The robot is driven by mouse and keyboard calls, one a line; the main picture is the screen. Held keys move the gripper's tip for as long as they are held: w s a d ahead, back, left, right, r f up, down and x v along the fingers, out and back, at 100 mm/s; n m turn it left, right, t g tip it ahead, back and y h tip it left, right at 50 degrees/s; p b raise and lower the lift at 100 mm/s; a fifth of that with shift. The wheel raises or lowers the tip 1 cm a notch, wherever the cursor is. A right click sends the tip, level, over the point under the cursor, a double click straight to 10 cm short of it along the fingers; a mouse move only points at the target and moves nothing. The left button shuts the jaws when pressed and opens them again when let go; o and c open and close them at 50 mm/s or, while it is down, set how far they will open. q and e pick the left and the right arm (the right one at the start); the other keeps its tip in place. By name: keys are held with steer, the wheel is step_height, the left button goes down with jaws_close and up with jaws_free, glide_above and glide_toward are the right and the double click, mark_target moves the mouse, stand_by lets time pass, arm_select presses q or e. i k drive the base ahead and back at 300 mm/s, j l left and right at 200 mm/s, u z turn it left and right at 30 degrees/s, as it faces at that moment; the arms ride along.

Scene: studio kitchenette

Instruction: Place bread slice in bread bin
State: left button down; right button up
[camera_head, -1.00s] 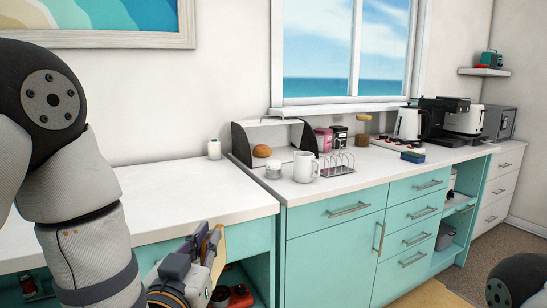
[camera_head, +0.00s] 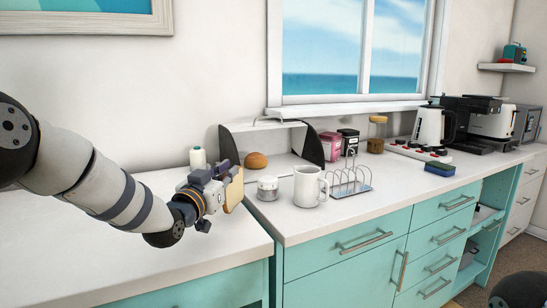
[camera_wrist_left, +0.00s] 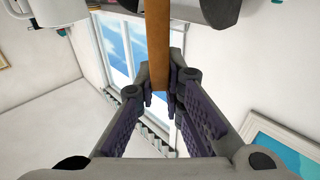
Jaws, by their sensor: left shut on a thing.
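My left gripper (camera_head: 226,184) is shut on the tan bread slice (camera_head: 235,191) and holds it upright above the counter, just left of the open bread bin (camera_head: 313,147). The slice also shows edge-on between the fingers in the left wrist view (camera_wrist_left: 158,45). The bin has dark side panels and a bread roll (camera_head: 256,160) inside. My right gripper is out of view.
A small white jar (camera_head: 267,188) and a white mug (camera_head: 308,187) stand in front of the bin. A toast rack (camera_head: 350,181) is right of the mug. A white bottle (camera_head: 198,158) stands behind my left gripper. The left counter (camera_head: 70,240) is mostly clear.

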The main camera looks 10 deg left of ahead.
mark_target(276, 164)
steer(key=i+l, duration=0.15)
steer(key=i, duration=0.3)
steer(key=i+l, duration=0.1)
steer(key=i, duration=0.3)
steer(key=i+l, duration=0.15)
steer(key=i, duration=0.3)
